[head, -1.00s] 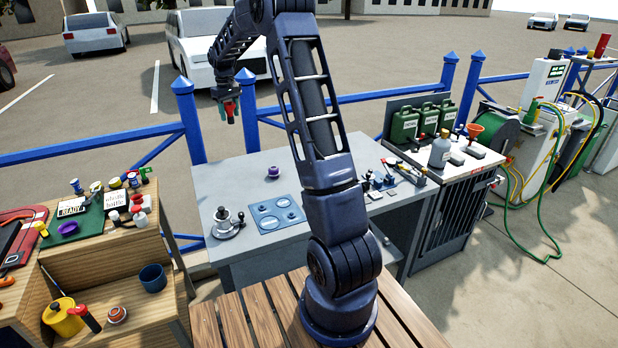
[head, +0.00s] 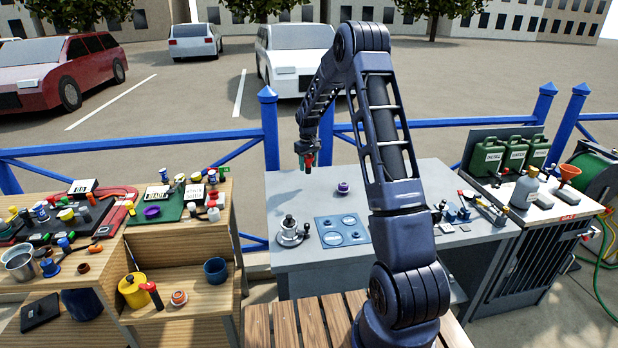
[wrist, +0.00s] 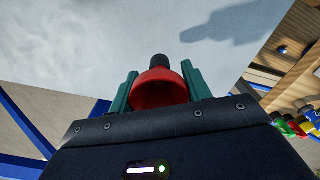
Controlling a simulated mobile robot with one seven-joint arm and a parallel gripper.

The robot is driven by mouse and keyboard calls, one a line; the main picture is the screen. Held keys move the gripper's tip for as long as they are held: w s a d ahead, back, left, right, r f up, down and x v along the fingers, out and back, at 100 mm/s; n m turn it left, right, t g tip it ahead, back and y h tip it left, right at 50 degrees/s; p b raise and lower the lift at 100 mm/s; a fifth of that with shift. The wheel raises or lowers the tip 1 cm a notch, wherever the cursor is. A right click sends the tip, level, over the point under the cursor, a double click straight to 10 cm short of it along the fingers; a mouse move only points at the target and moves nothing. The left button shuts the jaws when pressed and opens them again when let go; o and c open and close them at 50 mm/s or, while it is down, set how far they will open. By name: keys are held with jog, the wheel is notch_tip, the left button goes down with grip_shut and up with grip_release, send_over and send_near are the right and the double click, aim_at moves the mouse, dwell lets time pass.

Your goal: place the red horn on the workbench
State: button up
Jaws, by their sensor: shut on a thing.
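My gripper (head: 307,164) is over the back left part of the grey table (head: 295,190) in the head view. In the wrist view my gripper (wrist: 158,84) has its two green fingers shut on the red horn (wrist: 160,92), which has a dark end pointing away from me. The horn also shows as a small red spot in the head view (head: 309,159). A pale surface with a dark shadow lies beyond the horn; whether they touch I cannot tell. The pictures do not label which bench is the workbench; a wooden bench (head: 185,250) stands at the left.
A purple piece (head: 343,188), a winch-like fitting (head: 290,232) and a blue panel (head: 342,230) are on the grey table. Small tools stand on its right side. The wooden bench is crowded with jars and tools. A blue fence (head: 270,130) runs behind.

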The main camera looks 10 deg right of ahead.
jog(key=shift+f, duration=3.25)
jog(key=shift+f, duration=0.1)
jog(key=o, duration=1)
jog(key=shift+o, duration=0.2)
